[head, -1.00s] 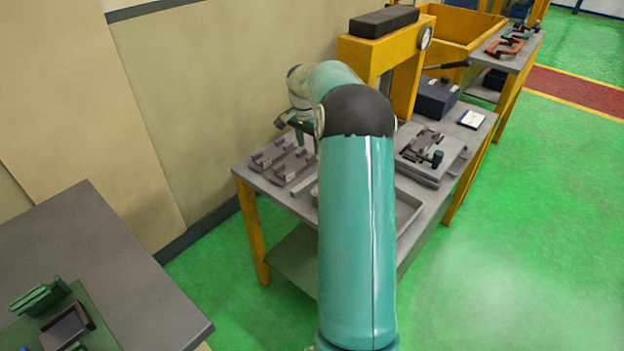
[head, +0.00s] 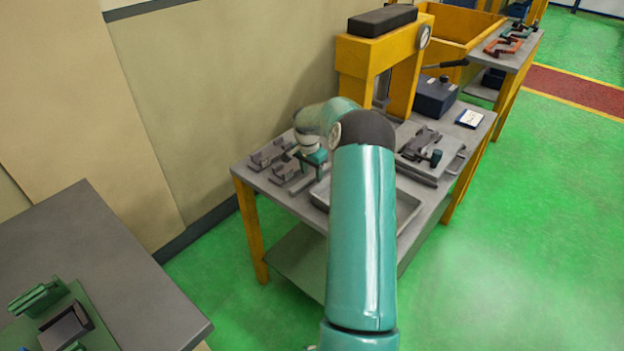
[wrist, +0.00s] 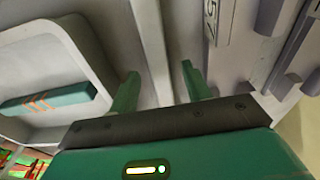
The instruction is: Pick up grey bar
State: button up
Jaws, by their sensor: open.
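My gripper (head: 312,167) is open, pointing down over the left part of the workbench, between the grey holders and the shallow tray. Long grey pieces (wrist: 298,48) lie at the upper right of the wrist view, one beside a plate marked with digits. A dark grey bar (head: 417,174) lies in front of the clamp fixture in the head view.
The grey tray (head: 405,211) is partly hidden by my arm; a teal bar with orange chevrons (wrist: 48,103) lies in it. Grey holders (head: 268,155) stand at the bench's left. A yellow press (head: 356,58), blue box (head: 436,96) and clamp fixture (head: 424,147) stand farther back.

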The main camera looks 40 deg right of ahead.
jog(key=shift+f, duration=0.45)
jog(key=shift+c, duration=0.5)
jog(key=shift+r, duration=0.1)
grip_shut()
